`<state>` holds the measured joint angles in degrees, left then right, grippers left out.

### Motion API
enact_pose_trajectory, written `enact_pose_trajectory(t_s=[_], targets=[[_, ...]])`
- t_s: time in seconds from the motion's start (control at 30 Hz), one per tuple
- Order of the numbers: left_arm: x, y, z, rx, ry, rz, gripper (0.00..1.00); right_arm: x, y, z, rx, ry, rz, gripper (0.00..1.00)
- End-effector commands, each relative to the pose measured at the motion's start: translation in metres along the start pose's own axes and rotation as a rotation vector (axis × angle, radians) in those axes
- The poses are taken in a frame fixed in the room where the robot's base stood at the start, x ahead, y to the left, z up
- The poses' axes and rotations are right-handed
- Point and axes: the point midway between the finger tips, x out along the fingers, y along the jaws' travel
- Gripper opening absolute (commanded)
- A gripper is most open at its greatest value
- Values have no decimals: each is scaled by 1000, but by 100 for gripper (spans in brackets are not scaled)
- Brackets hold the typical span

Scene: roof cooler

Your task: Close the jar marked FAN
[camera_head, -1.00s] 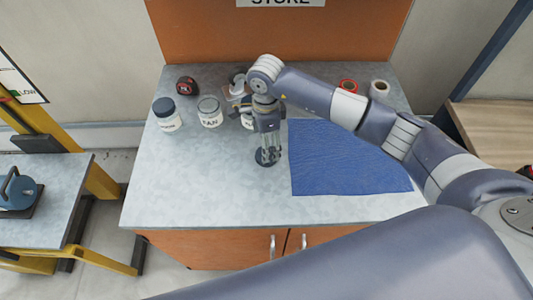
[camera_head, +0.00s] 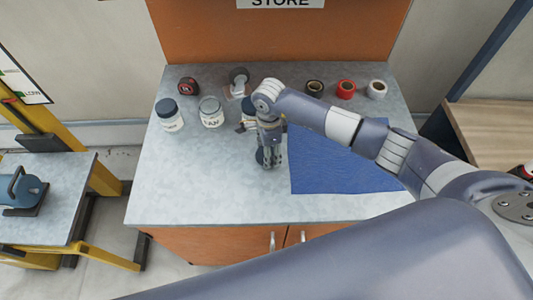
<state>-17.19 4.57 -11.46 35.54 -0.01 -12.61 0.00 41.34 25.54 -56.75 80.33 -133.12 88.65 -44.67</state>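The jar whose label reads like FAN (camera_head: 211,112) stands upright at the left of the grey counter, with a pale grey, open-looking top. A dark round lid (camera_head: 261,157) lies on the counter in front of the jars. My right gripper (camera_head: 270,164) points down at this lid and partly hides it. I cannot tell whether its fingers are around the lid or beside it, or how far apart they are. My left gripper is not in view.
A dark-lidded jar (camera_head: 169,115) stands left of the FAN jar; another jar (camera_head: 248,116) is partly hidden behind my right gripper. A tape measure (camera_head: 188,86), a tape dispenser (camera_head: 239,82) and tape rolls (camera_head: 345,89) are behind. A blue cloth (camera_head: 345,170) lies right. The front left counter is clear.

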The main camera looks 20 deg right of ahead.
Motion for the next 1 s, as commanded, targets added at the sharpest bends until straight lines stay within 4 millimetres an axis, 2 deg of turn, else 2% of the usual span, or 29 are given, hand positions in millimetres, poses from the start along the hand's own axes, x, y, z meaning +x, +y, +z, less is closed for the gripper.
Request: enact_pose_trajectory(t_s=[0.53, 0.67, 0.77, 1.0], targets=[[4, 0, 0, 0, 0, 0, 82, -5, -1, 0, 0, -1, -2, 48], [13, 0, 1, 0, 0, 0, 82, -16, -2, -1, -1, 0, -5, 48], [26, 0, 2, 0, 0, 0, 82, -33, -2, 0, -2, -1, -8, 48], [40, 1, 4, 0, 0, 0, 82, -36, 52, 9, -6, 0, 0, 48]])
